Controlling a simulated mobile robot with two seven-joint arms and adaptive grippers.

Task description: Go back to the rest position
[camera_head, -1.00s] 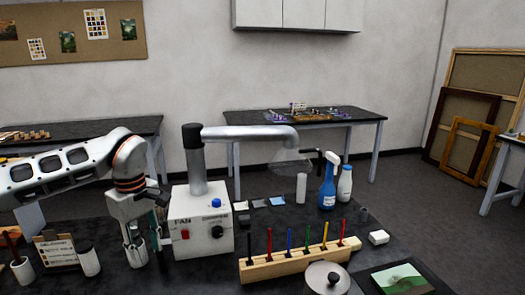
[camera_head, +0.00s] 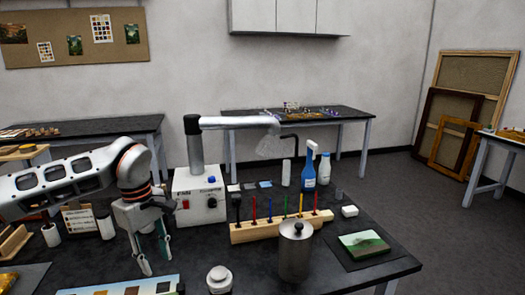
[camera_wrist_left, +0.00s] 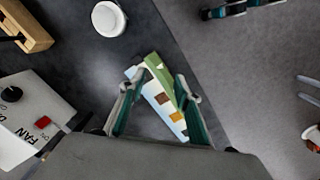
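My left gripper (camera_head: 157,258) hangs over the near left part of the dark table in the head view. Its fingers are apart and point down, with nothing between them. In the left wrist view the two teal-lined fingers of this gripper (camera_wrist_left: 157,108) are spread. My right gripper is not seen in the head view.
Near my left gripper stand the white fan box (camera_head: 200,207), a white-topped jar (camera_head: 220,280) and white cups (camera_head: 105,227). Right of them are a wooden rack (camera_head: 275,230) of colored tools, a metal can (camera_head: 296,258) and a small green painting (camera_head: 363,244).

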